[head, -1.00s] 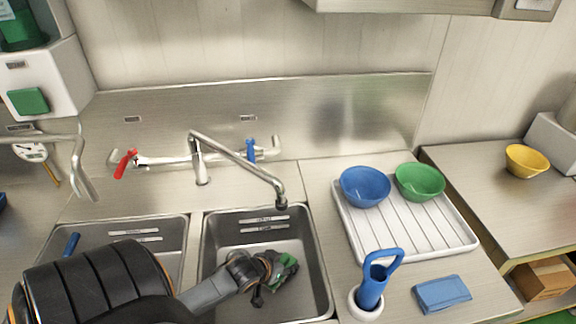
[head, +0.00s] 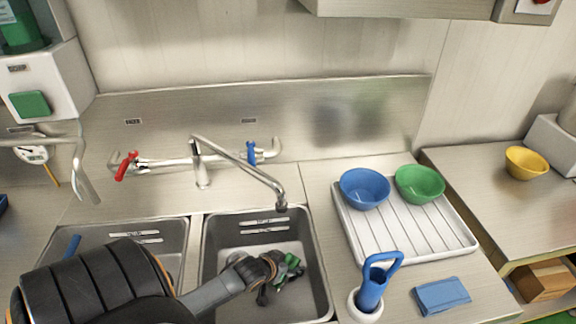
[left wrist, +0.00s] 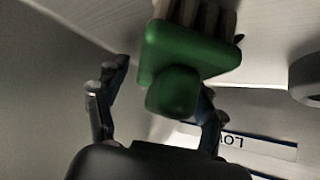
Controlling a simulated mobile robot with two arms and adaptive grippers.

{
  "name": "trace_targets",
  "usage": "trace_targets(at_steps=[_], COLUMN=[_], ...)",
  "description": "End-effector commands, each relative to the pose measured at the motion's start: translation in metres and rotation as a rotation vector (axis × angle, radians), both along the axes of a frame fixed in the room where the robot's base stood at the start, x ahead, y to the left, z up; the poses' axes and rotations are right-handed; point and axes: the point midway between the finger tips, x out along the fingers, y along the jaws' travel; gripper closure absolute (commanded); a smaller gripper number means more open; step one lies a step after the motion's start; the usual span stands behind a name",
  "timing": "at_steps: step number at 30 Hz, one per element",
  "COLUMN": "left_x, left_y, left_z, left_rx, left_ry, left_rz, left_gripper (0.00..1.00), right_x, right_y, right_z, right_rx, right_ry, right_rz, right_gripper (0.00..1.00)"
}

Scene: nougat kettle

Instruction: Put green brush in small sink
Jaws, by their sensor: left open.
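The green brush (head: 292,262) shows in the right-hand sink basin (head: 325,290), partly hidden behind my left gripper (head: 272,285). The left wrist view shows the brush (left wrist: 190,52) close up, with a green block, a rounded green knob and pale bristles. My left gripper (left wrist: 160,85) is open, with one finger to the left of the brush and the other just at its right side. I cannot tell whether a finger touches it. My right gripper is not in view.
A faucet (head: 240,165) reaches over the right-hand basin. Another basin (head: 170,235) lies to the left, partly behind my arm. To the right are a white drying rack (head: 425,232) with blue and green bowls, a blue-handled tool (head: 372,285) in a holder and a blue cloth (head: 441,295).

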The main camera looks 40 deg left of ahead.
Motion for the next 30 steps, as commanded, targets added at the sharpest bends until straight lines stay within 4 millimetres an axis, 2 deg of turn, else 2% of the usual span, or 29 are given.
trace_targets(at_steps=[3, 7, 21, 30], left_x=[0.0, -0.011, -0.073, -0.084], left_y=[0.0, -0.002, -0.008, -0.009], left_z=[0.004, 0.012, 0.075, 0.088], left_rx=[0.0, -0.001, -0.001, -0.001], left_ry=[-0.001, 0.001, 0.001, 0.0], left_rz=[0.0, -0.001, 0.001, 0.001], left_gripper=[0.31, 0.31, 0.31, 0.31], right_x=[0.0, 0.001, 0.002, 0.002], right_y=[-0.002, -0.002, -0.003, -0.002], right_z=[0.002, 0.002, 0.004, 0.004], right_rx=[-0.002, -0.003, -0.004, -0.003], right_ry=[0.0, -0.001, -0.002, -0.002], right_rz=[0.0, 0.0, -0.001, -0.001], right_gripper=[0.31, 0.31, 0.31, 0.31])
